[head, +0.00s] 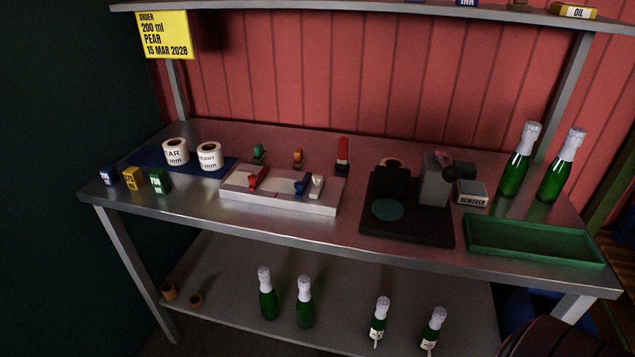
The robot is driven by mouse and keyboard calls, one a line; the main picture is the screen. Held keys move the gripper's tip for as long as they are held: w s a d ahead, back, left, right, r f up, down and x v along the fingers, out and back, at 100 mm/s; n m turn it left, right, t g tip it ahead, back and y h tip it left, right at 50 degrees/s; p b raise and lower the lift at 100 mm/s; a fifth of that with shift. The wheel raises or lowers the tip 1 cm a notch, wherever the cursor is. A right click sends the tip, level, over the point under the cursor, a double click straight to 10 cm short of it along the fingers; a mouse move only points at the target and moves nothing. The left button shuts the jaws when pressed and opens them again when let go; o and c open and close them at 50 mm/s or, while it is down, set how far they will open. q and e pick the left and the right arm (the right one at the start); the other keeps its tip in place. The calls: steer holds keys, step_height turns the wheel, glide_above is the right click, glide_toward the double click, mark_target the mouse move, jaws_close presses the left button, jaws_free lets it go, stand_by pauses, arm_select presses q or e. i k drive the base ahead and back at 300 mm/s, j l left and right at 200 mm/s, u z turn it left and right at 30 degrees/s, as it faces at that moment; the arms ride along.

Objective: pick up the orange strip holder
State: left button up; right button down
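A small orange holder (298,156) stands near the back of the metal table, behind a pale block tray (235,199). It looks like the orange strip holder, but it is too small to make out its details. A similar green holder (259,151) stands to its left, and a taller red item with a dark base (343,153) stands to its right. Neither of my grippers shows in the head view.
The tray holds red, blue and white pieces. Two label rolls (208,157) on a blue mat (150,157) stand at the left. A black machine (435,180), green bottles (516,172) and a green tray (530,260) are at the right. A shelf (380,8) overhangs the back.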

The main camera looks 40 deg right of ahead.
mark_target(299, 159)
steer(key=i+j+z, duration=0.1)
steer(key=z, duration=0.6)
steer(key=i+j, duration=0.05)
